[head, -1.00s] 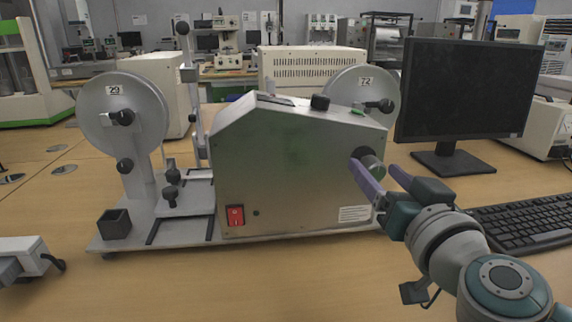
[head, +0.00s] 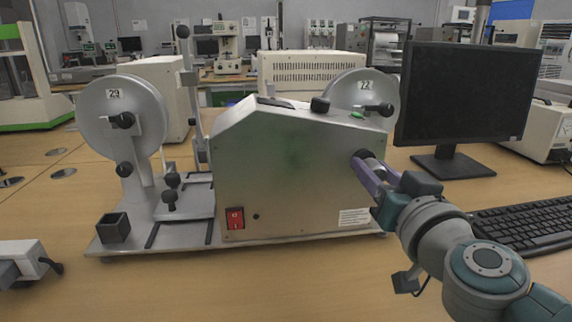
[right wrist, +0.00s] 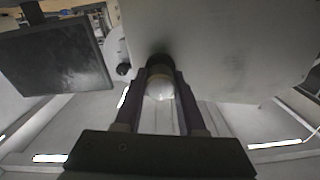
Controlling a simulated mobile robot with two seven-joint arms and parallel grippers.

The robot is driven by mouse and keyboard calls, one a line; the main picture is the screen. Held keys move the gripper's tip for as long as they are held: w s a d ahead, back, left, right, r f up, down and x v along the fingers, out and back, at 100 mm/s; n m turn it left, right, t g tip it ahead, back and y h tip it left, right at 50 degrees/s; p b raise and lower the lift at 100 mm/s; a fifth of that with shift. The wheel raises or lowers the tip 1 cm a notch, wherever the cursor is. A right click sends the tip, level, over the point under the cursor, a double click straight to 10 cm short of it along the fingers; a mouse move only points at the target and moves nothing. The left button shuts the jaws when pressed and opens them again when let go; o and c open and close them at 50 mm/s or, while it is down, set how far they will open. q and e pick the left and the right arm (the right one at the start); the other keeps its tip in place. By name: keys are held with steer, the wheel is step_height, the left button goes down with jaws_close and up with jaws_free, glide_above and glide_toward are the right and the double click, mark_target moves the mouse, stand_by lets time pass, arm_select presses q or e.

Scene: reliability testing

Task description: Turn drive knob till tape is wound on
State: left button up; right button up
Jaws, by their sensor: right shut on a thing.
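The tape winding machine has a metal housing (head: 300,175) with two reels, the left reel marked 29 (head: 108,117) and the right reel marked 72 (head: 352,90) behind the housing. The drive knob (head: 362,154) is dark with a metal end and sticks out of the housing's right side. My right gripper (head: 366,170) is shut on the drive knob, with a finger on either side of it. In the right wrist view the knob (right wrist: 159,86) sits between the two fingers, against the housing. My left gripper is not in view. Any tape is hard to make out.
A black monitor (head: 465,95) stands just right of my right gripper, with a keyboard (head: 525,222) in front. A red power switch (head: 235,217) is on the housing front. A small grey device (head: 25,262) lies at the front left. The front middle of the table is clear.

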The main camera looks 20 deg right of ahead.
jaws_close()
steer(key=m, duration=0.5)
steer(key=shift+m, duration=0.4)
steer(key=m, duration=0.3)
steer(key=shift+f+m, duration=0.1)
steer(key=shift+m, duration=0.2)
steer(key=m, duration=0.5)
steer(key=shift+d, duration=0.1)
steer(key=m, duration=0.5)
steer(key=shift+f+b, duration=0.1)
steer(key=shift+b, duration=0.3)
steer(key=shift+m, duration=0.3)
